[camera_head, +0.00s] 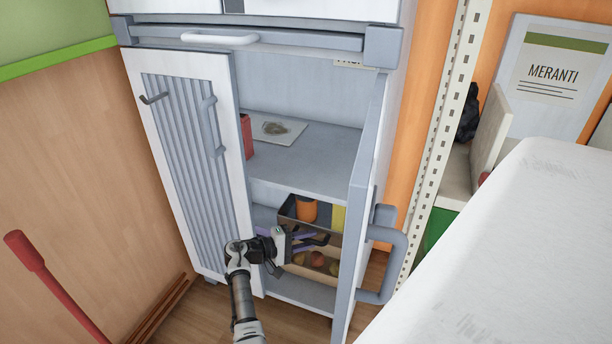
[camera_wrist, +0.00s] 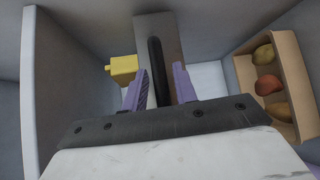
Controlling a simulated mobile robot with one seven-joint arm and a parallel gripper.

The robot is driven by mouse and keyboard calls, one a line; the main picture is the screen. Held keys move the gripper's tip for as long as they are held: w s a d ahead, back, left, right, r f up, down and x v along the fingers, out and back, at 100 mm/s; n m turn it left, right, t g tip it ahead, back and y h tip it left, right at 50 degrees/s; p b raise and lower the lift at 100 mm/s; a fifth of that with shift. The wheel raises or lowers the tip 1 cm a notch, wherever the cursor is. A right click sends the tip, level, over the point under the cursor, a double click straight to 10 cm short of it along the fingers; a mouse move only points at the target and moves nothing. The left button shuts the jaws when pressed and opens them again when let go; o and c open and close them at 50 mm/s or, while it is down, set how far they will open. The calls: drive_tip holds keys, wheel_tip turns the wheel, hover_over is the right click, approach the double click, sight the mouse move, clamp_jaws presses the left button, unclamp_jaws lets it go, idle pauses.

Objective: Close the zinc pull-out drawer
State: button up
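A dark grey pull-out drawer (camera_head: 290,208) stands out below the shelf in the open cabinet. An orange cup (camera_head: 307,210) and a yellow block (camera_head: 338,217) show in it. In the wrist view, a grey metal front (camera_wrist: 172,28), seemingly the drawer's, bears a long black handle (camera_wrist: 156,62). My gripper (camera_head: 306,240) is in front of the drawer. Its purple fingers (camera_wrist: 159,86) are apart, one on each side of the handle, with gaps visible. I cannot tell whether they touch the front. My wrist hides part of the drawer. The yellow block also shows in the wrist view (camera_wrist: 123,68).
A cardboard box of potatoes (camera_wrist: 287,64) sits close below the drawer. The cabinet's left door (camera_head: 190,150) and right door (camera_head: 362,200) stand open on both sides. A shelf (camera_head: 300,160) lies above. A white-topped surface (camera_head: 510,250) is at the right.

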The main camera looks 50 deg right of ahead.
drive_tip(key=shift+o, duration=0.6)
drive_tip(key=shift+s, duration=0.1)
drive_tip(key=v, duration=1.4)
drive_tip(key=shift+p, duration=0.4)
drive_tip(key=shift+f, duration=0.1)
